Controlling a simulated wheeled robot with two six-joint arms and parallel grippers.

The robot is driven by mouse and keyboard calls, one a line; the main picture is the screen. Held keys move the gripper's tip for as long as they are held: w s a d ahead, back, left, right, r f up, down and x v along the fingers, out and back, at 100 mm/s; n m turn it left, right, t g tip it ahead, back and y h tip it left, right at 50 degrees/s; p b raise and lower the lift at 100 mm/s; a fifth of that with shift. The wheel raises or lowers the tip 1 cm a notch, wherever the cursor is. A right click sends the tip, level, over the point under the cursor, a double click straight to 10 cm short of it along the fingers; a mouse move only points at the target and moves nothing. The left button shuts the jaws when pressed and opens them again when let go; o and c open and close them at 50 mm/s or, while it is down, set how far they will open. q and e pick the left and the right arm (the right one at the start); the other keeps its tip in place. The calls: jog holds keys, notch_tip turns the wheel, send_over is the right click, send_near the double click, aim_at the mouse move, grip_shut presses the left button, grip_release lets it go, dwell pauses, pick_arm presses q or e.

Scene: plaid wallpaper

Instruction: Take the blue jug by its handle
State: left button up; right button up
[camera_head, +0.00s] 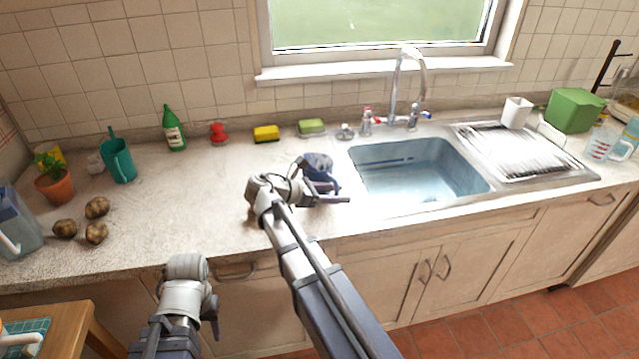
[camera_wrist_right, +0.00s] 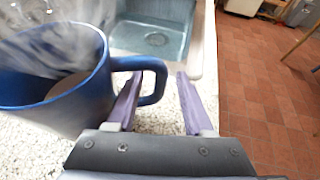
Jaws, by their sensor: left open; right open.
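The blue jug (camera_head: 318,163) stands on the counter just left of the sink, partly hidden behind my right gripper (camera_head: 330,193). In the right wrist view the jug (camera_wrist_right: 88,100) fills the left side, with its open top showing and its handle (camera_wrist_right: 160,84) pointing right. My right gripper (camera_wrist_right: 160,100) is open. The outer bar of the handle shows between its two fingers, with the left finger overlapping the handle's loop; I cannot tell whether they touch. My left gripper (camera_head: 213,308) is low in front of the counter, open, its fingers mostly hidden, away from the jug.
The sink (camera_head: 415,175) lies right of the jug, with a tap (camera_head: 405,80) behind. A yellow sponge (camera_head: 266,134) and green sponge (camera_head: 311,128) lie by the wall. A green bottle (camera_head: 174,130), teal can (camera_head: 119,162) and potatoes (camera_head: 97,207) are left. The counter's middle is clear.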

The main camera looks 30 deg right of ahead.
grip_shut()
dwell(1.3)
